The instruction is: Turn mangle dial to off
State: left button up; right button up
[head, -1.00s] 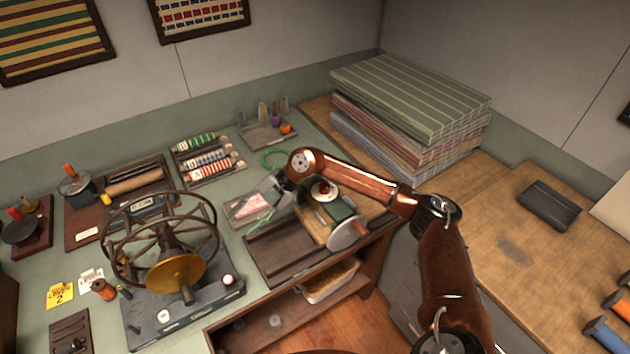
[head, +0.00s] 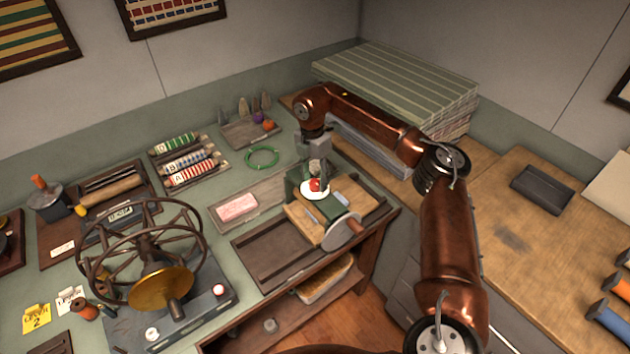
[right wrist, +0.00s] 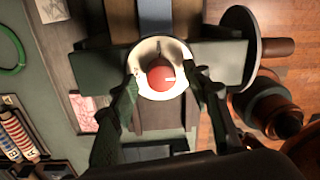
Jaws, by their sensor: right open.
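The mangle (head: 345,210) is a small green machine on a wooden board with a grey hand wheel. Its dial (head: 315,185) is a red knob on a white round plate. My right gripper (head: 314,174) points down just above the dial. In the right wrist view its open fingers (right wrist: 161,84) stand on either side of the knob, and I see a gap around it. My left gripper is not in view.
A pink block lies on a tray (head: 237,206) left of the mangle. A green ring (head: 262,156) lies behind. A spoked wheel machine (head: 145,255) stands at left front. Stacked striped cloth (head: 395,85) rises at the back right, close to my right arm.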

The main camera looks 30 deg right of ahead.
jog(key=shift+f, duration=0.55)
jog(key=shift+c, duration=0.2)
jog(key=c, duration=1.1)
